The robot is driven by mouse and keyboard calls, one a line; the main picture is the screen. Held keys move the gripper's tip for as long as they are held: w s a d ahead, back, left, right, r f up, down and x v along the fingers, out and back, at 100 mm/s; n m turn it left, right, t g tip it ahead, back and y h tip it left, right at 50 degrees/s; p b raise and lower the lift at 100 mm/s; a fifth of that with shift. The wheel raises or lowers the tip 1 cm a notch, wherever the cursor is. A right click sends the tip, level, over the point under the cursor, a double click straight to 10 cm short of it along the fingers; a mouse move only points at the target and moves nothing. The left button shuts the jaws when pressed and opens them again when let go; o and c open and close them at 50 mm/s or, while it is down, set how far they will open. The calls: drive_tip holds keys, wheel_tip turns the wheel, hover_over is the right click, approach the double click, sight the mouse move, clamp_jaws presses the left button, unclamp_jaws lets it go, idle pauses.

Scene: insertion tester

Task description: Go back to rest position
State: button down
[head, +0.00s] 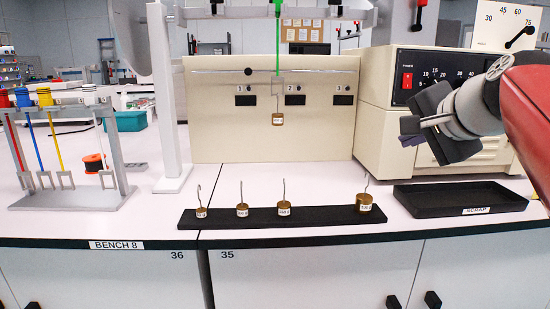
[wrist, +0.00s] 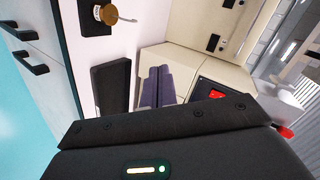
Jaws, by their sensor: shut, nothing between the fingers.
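My gripper (head: 411,132) is at the right of the head view, raised above the black scrap tray (head: 460,199) and in front of the beige tester cabinet. Its fingers are shut and empty; they also show as two dark purple-grey fingers in the wrist view (wrist: 157,87). The arm comes in from the right edge. Nothing touches the gripper. A brass weight with a hook (head: 278,119) hangs below the horizontal rod in front of the beige panel, under a green line.
A black rack (head: 330,217) holds several brass hooked weights on the bench front. The scrap tray looks empty. A grey stand (head: 70,195) with coloured-top tools is at left. The tester cabinet (head: 376,75) is close behind the gripper. The bench between rack and panel is clear.

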drive_tip(key=s+a+f+n+g, duration=0.2)
drive_tip(key=s+f, duration=0.4)
drive_tip(key=f, duration=0.4)
drive_tip(key=s+a+f+n+g, duration=0.2)
drive_tip(key=s+a+f+n, duration=0.2)
drive_tip(key=f, duration=0.6)
drive_tip(key=s+a+f+n+g+h, duration=0.1)
drive_tip(key=s+a+f+n+g, duration=0.1)
drive_tip(key=s+f+n, duration=0.4)
wheel_tip(320, 180, down, 4)
drive_tip(key=s+a, duration=0.1)
drive_tip(key=s, duration=0.1)
drive_tip(key=shift+s, duration=0.35)
drive_tip(key=shift+a, duration=0.1)
